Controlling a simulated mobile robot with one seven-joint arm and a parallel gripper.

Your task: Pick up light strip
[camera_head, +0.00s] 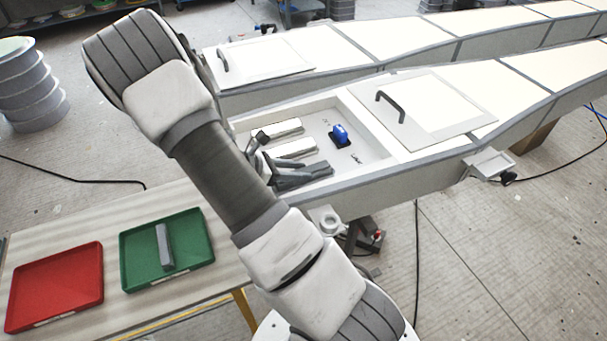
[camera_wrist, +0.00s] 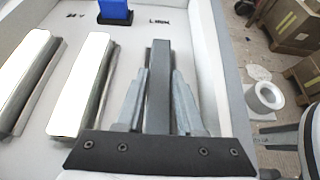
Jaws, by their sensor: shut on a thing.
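My gripper (camera_wrist: 159,78) is in the open bay of the near mould, its two fingers closed on the sides of a long dark grey strip (camera_wrist: 160,50). The strip lies lengthwise between the fingers and reaches past their tips; whether it touches the bay floor I cannot tell. In the head view my gripper (camera_head: 300,174) shows beside my forearm, which hides part of the bay. Two strips with bright white tops lie to the left in the wrist view, one nearer the gripper (camera_wrist: 82,82) and one farther (camera_wrist: 24,75).
A blue block-like object (camera_head: 340,134) stands on the bay floor. The bay's raised wall (camera_wrist: 237,105) runs close on the gripper's right. A green tray (camera_head: 195,253) holding a grey bar (camera_head: 164,247) and an empty red tray (camera_head: 55,287) lie on the table. A handled lid (camera_head: 440,115) adjoins the bay.

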